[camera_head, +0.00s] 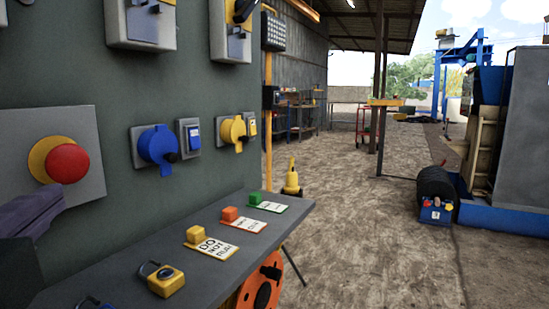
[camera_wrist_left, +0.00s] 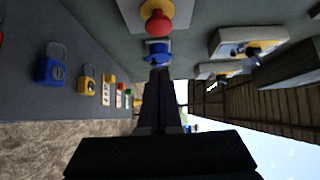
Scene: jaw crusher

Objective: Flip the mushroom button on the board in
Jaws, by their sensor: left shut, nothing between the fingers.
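The mushroom button (camera_head: 68,163) is red and round on a yellow ring, set in a grey plate (camera_head: 90,127) on the green-grey board (camera_head: 110,88). It stands out from the plate at the left of the head view. In the left wrist view the red button (camera_wrist_left: 158,22) is at the top centre. My left gripper (camera_head: 58,193) comes in from the left edge, just below the button and apart from it as far as I can see. Its dark fingers (camera_wrist_left: 160,76) are shut and empty. My right gripper is not in view.
Grey switch boxes (camera_head: 141,22) are above. A shelf (camera_head: 130,262) below holds padlocks (camera_head: 166,281) and tags (camera_head: 212,246). Open floor (camera_head: 370,235) lies to the right.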

